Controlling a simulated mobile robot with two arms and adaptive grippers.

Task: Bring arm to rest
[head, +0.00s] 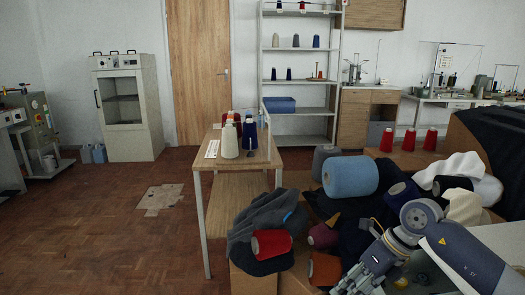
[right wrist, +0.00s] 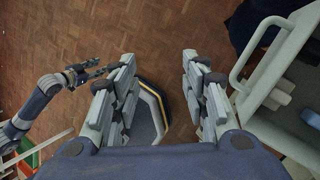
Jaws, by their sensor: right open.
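My right gripper (right wrist: 160,58) shows large in the right wrist view, its two fingers wide apart with nothing between them, above the brown parquet floor. In the head view my right arm comes in from the right, and its gripper (head: 350,280) is at the bottom edge, in front of the heap of yarn and cloth; its fingertips are partly cut off. My left gripper (right wrist: 88,72) is small at the left of the right wrist view, over bare floor; its finger gap is too small to judge. It is not in the head view.
A large blue yarn cone (head: 350,177), red cone (head: 271,243) and dark cloth (head: 262,222) crowd the area by my right arm. A wooden table (head: 206,170) holds several cones. A handled pale frame (right wrist: 265,60) stands right in the wrist view. Floor at left (head: 100,220) is open.

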